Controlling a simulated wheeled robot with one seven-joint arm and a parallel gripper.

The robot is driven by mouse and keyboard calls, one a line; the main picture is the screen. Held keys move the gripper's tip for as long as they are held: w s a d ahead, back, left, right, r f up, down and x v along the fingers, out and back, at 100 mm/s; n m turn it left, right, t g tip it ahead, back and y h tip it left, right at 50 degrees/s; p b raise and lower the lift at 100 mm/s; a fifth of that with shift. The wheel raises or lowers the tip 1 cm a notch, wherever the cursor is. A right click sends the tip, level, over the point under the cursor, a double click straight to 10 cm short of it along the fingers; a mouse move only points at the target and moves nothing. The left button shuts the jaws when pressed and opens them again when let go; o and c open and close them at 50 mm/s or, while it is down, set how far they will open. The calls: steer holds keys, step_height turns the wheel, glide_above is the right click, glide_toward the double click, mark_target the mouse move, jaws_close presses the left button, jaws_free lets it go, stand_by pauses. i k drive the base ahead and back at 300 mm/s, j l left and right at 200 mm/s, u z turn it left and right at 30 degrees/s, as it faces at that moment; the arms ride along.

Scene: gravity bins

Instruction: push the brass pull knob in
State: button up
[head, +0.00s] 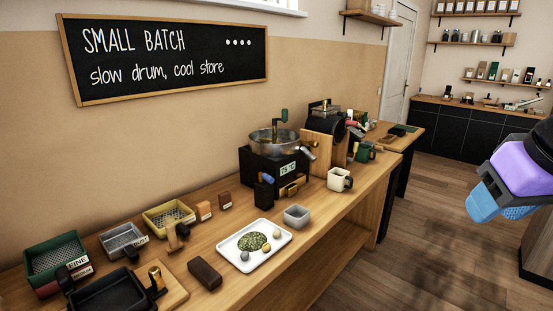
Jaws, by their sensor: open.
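My gripper (500,208), purple with blue fingers, is at the right edge of the head view, above the floor and well apart from the bench. It is open, and nothing shows between its fingers. A small brass-coloured part (290,190) sits low at the front of the black machine (262,170) with the metal pan (274,138) on top. It may be the brass pull knob, but it is too small to tell, and I cannot tell how far it stands out. Another brass piece (156,278) stands upright on a wooden board at the front left.
On the wooden bench (340,212) are a white tray (229,255), a grey cup (296,216), a cream mug (340,179), a dark brown block (205,273) and several sieve trays at left. A drum machine (318,125) stands behind. The floor (420,225) between bench and gripper is clear.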

mark_target(313, 144)
steer(key=i+l+u, duration=0.2)
steer(key=i+l, duration=0.3)
steer(key=i, duration=0.3)
steer(key=i+l+u, duration=0.15)
steer(key=i+l, duration=0.5)
steer(key=i, duration=0.1)
